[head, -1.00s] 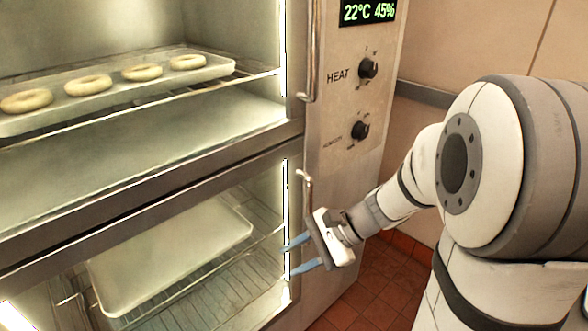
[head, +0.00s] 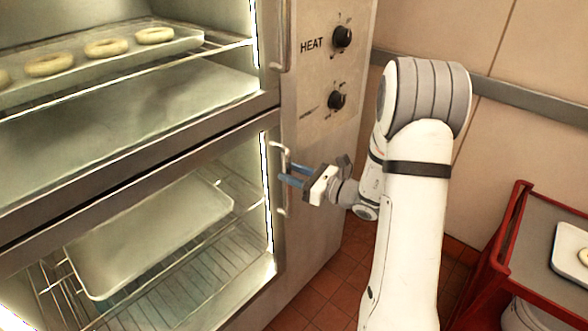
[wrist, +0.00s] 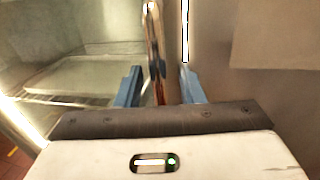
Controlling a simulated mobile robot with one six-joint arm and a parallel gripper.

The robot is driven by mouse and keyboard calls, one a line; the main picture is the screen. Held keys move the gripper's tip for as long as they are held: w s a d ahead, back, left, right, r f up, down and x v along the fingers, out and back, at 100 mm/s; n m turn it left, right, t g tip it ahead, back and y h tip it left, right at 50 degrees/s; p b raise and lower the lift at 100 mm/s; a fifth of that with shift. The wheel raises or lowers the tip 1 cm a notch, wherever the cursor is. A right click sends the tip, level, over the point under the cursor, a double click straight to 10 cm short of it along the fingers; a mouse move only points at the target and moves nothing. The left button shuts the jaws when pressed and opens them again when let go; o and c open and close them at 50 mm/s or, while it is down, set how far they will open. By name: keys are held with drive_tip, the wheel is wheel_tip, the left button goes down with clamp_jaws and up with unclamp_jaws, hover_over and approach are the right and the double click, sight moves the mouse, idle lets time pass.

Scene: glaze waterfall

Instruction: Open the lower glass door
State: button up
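The lower glass door (head: 140,220) has a metal frame and appears shut, with a lit interior behind it. Its vertical bar handle (head: 276,151) is on the door's right side. My gripper (head: 284,174) has two blue fingers pointing left at the handle, near its middle height. In the wrist view, the handle (wrist: 153,40) runs down into the gap between the two fingers (wrist: 160,88). The fingers stand apart, with space visible beside the bar. Contact with the bar cannot be told. The fingertips are partly hidden around the handle in the head view.
Inside the lower chamber, a pale tray (head: 150,240) rests on a wire rack. The upper chamber holds a tray of rings (head: 100,70). Control knobs (head: 340,37) are on the panel above my gripper. A red cart (head: 500,240) stands at right; tiled floor (head: 335,290) lies between.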

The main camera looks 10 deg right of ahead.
drive_tip(key=shift+x, duration=0.85)
drive_tip(key=shift+c, duration=0.5)
clamp_jaws()
